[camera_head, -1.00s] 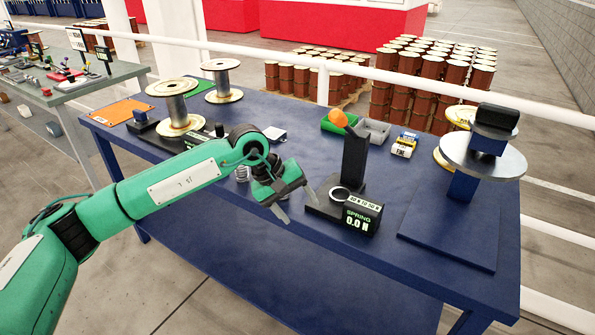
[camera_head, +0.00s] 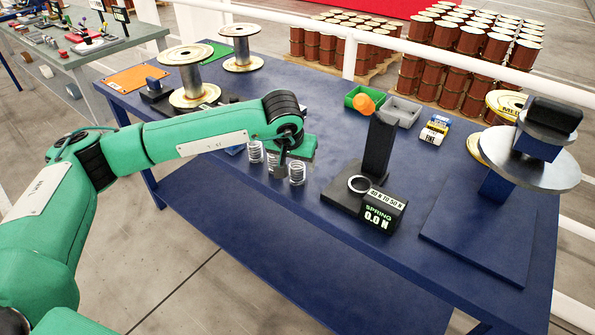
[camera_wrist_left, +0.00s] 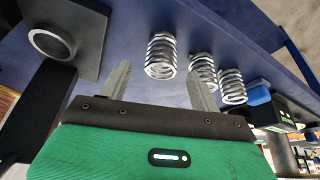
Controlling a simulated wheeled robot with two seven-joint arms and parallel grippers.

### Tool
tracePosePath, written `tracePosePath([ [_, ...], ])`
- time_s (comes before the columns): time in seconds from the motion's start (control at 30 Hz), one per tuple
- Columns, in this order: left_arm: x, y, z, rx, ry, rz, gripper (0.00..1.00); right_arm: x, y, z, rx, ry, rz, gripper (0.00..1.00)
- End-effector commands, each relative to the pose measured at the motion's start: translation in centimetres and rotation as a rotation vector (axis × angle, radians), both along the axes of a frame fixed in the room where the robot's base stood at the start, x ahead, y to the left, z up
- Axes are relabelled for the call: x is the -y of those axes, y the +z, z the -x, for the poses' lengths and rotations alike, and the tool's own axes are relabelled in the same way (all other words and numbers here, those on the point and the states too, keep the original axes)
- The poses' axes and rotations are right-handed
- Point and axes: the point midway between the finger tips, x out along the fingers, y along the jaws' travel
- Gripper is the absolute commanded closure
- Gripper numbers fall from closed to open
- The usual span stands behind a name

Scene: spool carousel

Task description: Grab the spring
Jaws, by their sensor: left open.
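Three metal coil springs stand on the blue table. In the head view one spring (camera_head: 255,152) is left of my left gripper (camera_head: 283,164) and another spring (camera_head: 297,173) is just right of it. The gripper partly hides the middle one. In the left wrist view the nearest spring (camera_wrist_left: 161,56) stands ahead of the open fingers, between their lines. The other springs (camera_wrist_left: 203,70) (camera_wrist_left: 231,87) are to the right, one partly behind the right finger. My left gripper is open and holds nothing. My right gripper is not in view.
A black spring tester (camera_head: 378,150) with a ring seat and a 0.0 N display (camera_head: 383,211) stands right of the springs. Spools (camera_head: 193,75), a green bin (camera_head: 363,97), a grey bin (camera_head: 404,111) and a disc stand (camera_head: 520,160) are on the table (camera_head: 330,260).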

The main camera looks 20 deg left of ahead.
Motion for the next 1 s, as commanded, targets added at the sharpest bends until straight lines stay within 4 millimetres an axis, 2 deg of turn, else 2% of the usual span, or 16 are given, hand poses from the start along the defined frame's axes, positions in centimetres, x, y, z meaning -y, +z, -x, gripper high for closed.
tracePosePath([
  [0.17, 0.0, -1.5, -0.4, -0.004, 0.001, -0.001, 0.37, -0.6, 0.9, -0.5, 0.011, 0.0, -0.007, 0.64],
  [0.27, 0.0, -3.0, -0.9, -0.005, 0.002, 0.0, 0.37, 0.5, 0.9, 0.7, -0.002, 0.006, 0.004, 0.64],
  [0.4, 0.0, -4.6, -1.6, -0.002, 0.001, 0.002, 0.37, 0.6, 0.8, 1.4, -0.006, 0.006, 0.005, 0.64],
  [0.7, -0.1, -5.1, -1.8, 0.0, 0.001, 0.0, 0.37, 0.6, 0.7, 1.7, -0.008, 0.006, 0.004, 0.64],
  [0.93, -0.1, -5.1, -1.8, 0.0, 0.002, 0.001, 0.82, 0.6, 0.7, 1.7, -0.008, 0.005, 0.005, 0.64],
  [1.0, -0.1, -5.1, -1.8, 0.0, 0.002, 0.001, 0.85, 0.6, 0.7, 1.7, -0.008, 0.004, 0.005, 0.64],
])
